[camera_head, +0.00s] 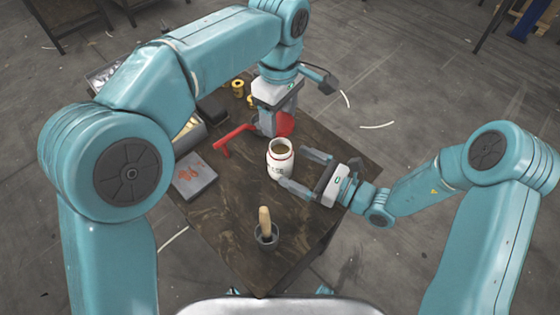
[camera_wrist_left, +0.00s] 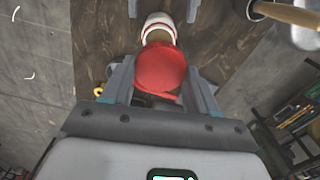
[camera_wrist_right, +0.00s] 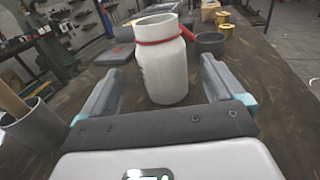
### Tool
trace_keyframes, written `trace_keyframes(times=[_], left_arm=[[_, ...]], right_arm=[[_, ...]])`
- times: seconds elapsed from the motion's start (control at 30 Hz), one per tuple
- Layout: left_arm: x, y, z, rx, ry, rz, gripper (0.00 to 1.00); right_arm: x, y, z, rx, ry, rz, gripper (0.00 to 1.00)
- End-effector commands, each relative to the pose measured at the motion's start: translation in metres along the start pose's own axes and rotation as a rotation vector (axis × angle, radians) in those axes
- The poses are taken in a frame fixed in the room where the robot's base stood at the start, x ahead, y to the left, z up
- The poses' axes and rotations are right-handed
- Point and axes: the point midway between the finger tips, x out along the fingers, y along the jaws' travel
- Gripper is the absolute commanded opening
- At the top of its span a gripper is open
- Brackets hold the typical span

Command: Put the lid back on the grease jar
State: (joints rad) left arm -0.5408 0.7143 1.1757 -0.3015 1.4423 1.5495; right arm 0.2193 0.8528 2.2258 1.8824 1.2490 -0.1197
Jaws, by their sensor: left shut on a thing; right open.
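The white grease jar (camera_head: 279,166) stands upright and open on the dark wooden table, with brown grease showing in its mouth. A red band circles its neck in the right wrist view (camera_wrist_right: 165,75). My left gripper (camera_head: 270,126) is shut on the red lid (camera_head: 286,124), just behind the jar and apart from it. The lid shows as a red disc between the fingers in the left wrist view (camera_wrist_left: 160,70). My right gripper (camera_head: 293,168) is open at the jar's right side. Its fingers lie either side of the jar, with gaps visible in the right wrist view.
A cup (camera_head: 267,241) with a wooden-handled tool stands at the front. A grey plate with red marks (camera_head: 194,178) lies left. A red bar-shaped object (camera_head: 232,137) is left of my left gripper. Yellow spools (camera_head: 238,87) stand at the back. The table between jar and cup is clear.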

Motion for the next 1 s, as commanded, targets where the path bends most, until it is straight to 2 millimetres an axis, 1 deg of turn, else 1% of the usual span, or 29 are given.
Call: trace_keyframes(times=[0.03, 0.1, 0.2, 0.3, 0.5, 0.73, 0.77, 0.8, 0.87, 0.9, 1.0], left_arm=[[0.0, 0.0, 0.0, 0.0, 0.0, 0.0, 0.31], [0.0, 0.001, -0.001, 0.0, 0.0, -0.001, 0.31], [0.001, 0.001, -0.001, 0.0, 0.0, -0.001, 0.31], [0.0, 0.001, -0.001, 0.0, 0.0, -0.001, 0.31], [0.0, 0.001, -0.001, 0.0, 0.0, -0.001, 0.31], [0.0, 0.001, -0.001, 0.0, 0.0, -0.001, 0.31], [0.0, 0.001, -0.001, 0.0, 0.0, -0.001, 0.31], [0.0, 0.001, -0.001, 0.0, 0.0, -0.001, 0.31], [0.0, 0.001, -0.001, 0.0, 0.0, -0.001, 0.31], [0.0, 0.001, -0.001, 0.0, 0.0, -0.001, 0.31], [0.0, 0.001, -0.001, 0.0, 0.0, -0.001, 0.31]], right_arm=[[0.011, 0.001, 0.0, -0.002, -0.001, 0.004, 0.95], [0.023, 0.0, 0.0, -0.001, -0.001, 0.004, 0.95], [0.038, -0.001, 0.0, -0.002, -0.001, 0.002, 0.95], [0.048, -0.001, 0.0, -0.001, 0.0, 0.001, 0.95], [0.057, -0.002, 0.0, 0.0, 0.0, -0.001, 0.95], [0.056, -0.002, 0.0, 0.0, 0.0, -0.001, 0.95], [0.056, -0.002, 0.0, 0.0, 0.0, -0.001, 0.89], [0.056, -0.002, 0.0, 0.0, 0.0, -0.001, 0.76], [0.056, -0.002, 0.0, 0.0, 0.0, -0.001, 0.56], [0.056, -0.002, 0.0, 0.0, 0.0, -0.001, 0.43], [0.056, -0.002, 0.0, 0.0, 0.0, -0.001, 0.15]])
